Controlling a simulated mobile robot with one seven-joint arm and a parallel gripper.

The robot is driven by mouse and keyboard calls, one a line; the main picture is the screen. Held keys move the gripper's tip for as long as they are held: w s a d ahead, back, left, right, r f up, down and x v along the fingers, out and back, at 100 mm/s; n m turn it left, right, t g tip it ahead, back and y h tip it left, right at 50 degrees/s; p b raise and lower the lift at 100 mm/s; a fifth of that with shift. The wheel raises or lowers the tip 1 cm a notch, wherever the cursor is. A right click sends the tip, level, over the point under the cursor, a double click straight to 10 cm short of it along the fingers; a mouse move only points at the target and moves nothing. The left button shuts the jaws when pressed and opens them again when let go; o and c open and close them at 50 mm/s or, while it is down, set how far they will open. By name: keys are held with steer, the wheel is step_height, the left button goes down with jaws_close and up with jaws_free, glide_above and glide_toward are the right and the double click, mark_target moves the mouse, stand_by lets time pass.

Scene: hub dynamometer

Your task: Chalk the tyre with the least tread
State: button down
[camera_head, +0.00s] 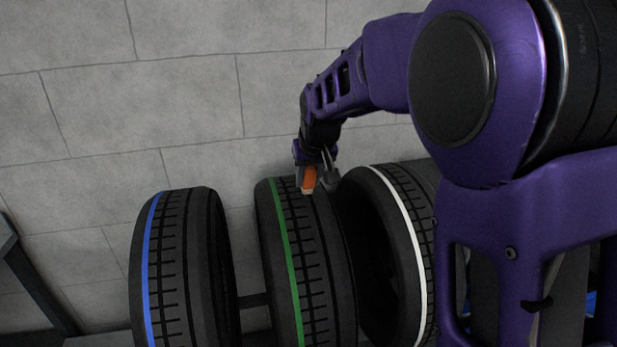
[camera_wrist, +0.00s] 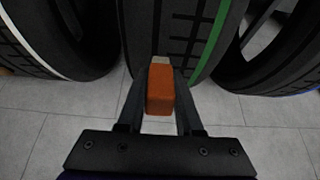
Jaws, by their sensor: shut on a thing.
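Three tyres stand upright side by side in the head view: a blue-striped tyre (camera_head: 172,270) at left, a green-striped tyre (camera_head: 312,265) in the middle, a white-striped tyre (camera_head: 405,240) at right. My gripper (camera_head: 309,180) is shut on an orange chalk holder with a pale tip, the chalk (camera_wrist: 160,90). The tip is at the upper tread of the green-striped tyre; I cannot tell whether it touches. In the wrist view the green-striped tyre (camera_wrist: 180,35) is straight ahead of the chalk. No chalk mark is visible on the treads.
A grey block wall (camera_head: 190,100) stands behind the tyres. A dark bar (camera_head: 252,300) runs low between the blue- and green-striped tyres. A dark slanted frame (camera_head: 35,275) is at far left. The white-striped tyre (camera_wrist: 60,40) is close on the left in the wrist view.

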steer(key=shift+f+b, duration=0.65)
steer(key=shift+f, duration=0.3)
